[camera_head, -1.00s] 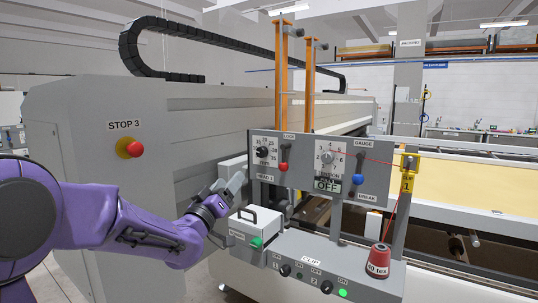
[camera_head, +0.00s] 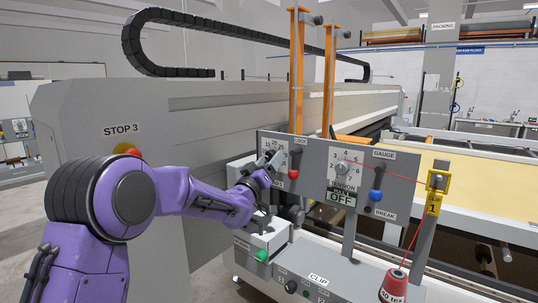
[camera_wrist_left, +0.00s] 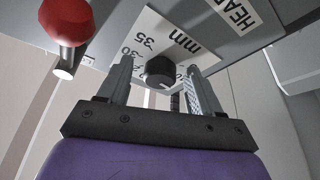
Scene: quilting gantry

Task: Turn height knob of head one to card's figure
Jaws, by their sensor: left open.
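The height knob (camera_wrist_left: 160,71) is a small black cylinder on a white dial plate (camera_wrist_left: 152,35) marked "mm", with 30 and 35 readable. A "HEAD" label (camera_wrist_left: 234,12) is beside the plate. My left gripper (camera_wrist_left: 158,70) is open, with one finger on each side of the knob; I cannot tell whether they touch it. In the head view, my left gripper (camera_head: 268,166) is in front of the dial (camera_head: 273,146) on the grey panel and hides the knob. No card with a figure is readable. My right gripper is out of view.
The red-ended LOCK lever (camera_head: 294,160) is close right of the gripper; its red ball (camera_wrist_left: 67,20) shows in the left wrist view. The tension dial (camera_head: 343,166), blue lever (camera_head: 376,182) and red thread cone (camera_head: 395,284) are further right. A box with a green button (camera_head: 262,255) is below.

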